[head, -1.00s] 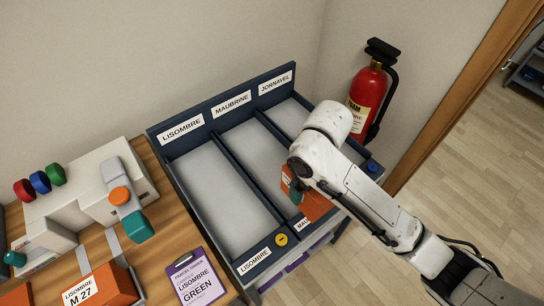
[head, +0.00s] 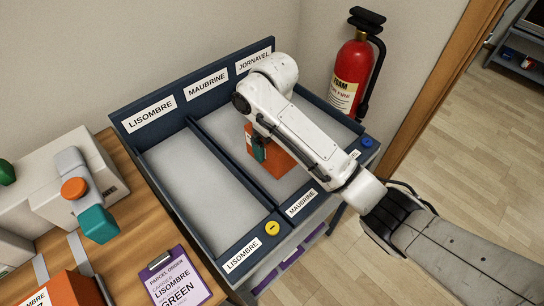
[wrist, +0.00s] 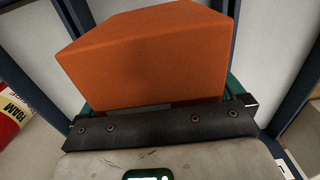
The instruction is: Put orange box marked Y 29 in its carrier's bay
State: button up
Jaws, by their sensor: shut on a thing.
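My gripper (head: 259,151) is shut on an orange box (head: 275,165), with a teal finger showing against its side. The box is over or in the middle bay (head: 222,128), labelled MAUBRINE; I cannot tell if it touches the floor. My arm hides part of it. A sliver of white label shows on its left face, but no marking is readable. In the wrist view the orange box (wrist: 150,55) fills the space between the green fingers, with dark dividers beyond on both sides.
The LISOMBRE bay (head: 200,180) at left is empty. My arm covers much of the JORNAVEL side. A yellow button (head: 272,228) and a blue button (head: 367,142) sit on the front rail. A purple clipboard (head: 178,278) reads LISOMBRE, GREEN. A fire extinguisher (head: 349,75) hangs at right.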

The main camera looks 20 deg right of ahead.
jog(key=shift+w+f, duration=0.3)
jog(key=shift+w, duration=0.15)
jog(key=shift+w+f, duration=0.2)
jog(key=shift+f, duration=1.6)
jog(key=shift+f, duration=0.1)
jog(key=o, duration=0.9)
jog(key=shift+c, duration=0.2)
notch_tip(320, 180, up, 11)
jog(key=p, duration=0.2)
jog(key=shift+d+p, duration=0.1)
jog(key=shift+p, duration=0.25)
jog(key=shift+r+p, duration=0.4)
jog(key=shift+r, duration=0.2)
